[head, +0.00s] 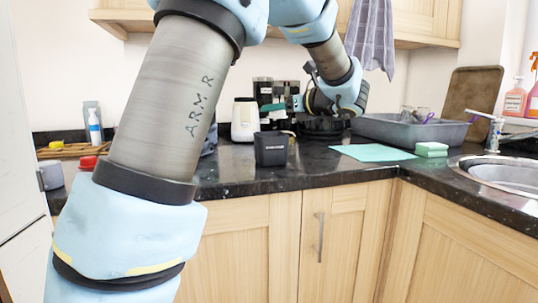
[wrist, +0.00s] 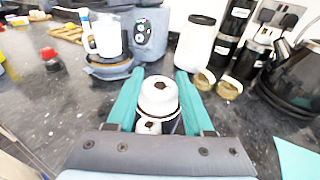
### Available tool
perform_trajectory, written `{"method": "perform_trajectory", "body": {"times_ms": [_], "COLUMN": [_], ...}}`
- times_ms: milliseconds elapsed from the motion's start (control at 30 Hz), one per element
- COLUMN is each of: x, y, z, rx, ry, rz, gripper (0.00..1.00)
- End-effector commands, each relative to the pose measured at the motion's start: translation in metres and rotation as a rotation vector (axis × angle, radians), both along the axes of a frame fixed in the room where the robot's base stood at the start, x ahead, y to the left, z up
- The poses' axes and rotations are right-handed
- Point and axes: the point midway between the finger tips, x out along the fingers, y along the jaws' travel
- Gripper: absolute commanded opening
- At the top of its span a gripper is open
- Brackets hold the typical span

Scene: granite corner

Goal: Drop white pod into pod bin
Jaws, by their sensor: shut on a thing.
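My gripper (wrist: 158,80) has teal fingers, which are shut on a white pod (wrist: 158,93) with a brown centre. A second small white piece with a dark centre (wrist: 148,126) shows just below it in the wrist view; I cannot tell what it rests on. The pod bin (head: 271,149) is a dark square container with a pale label on the front part of the counter. In the head view my gripper (head: 287,104) is above the counter, higher than the bin and slightly to its right. The held pod is not clear there.
Two gold-brown pods (wrist: 217,84) lie right of my fingers, near a black kettle (wrist: 292,80) and a white canister (wrist: 196,42). A teal cloth (head: 373,152), sponge (head: 431,149) and grey tub (head: 400,131) are at right.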

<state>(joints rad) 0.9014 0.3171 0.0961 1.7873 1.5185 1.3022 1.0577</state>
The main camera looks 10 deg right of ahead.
Motion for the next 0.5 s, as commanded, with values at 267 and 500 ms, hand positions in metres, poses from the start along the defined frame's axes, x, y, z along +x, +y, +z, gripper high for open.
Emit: {"method": "perform_trajectory", "body": {"times_ms": [267,500], "x": [0.0000,0.0000], "y": [-0.0001,-0.0001], "z": [0.0007,0.0006], "rx": [0.000,0.000], "ry": [0.000,0.000], "rz": [0.000,0.000], "gripper": [0.69,0.87]}}
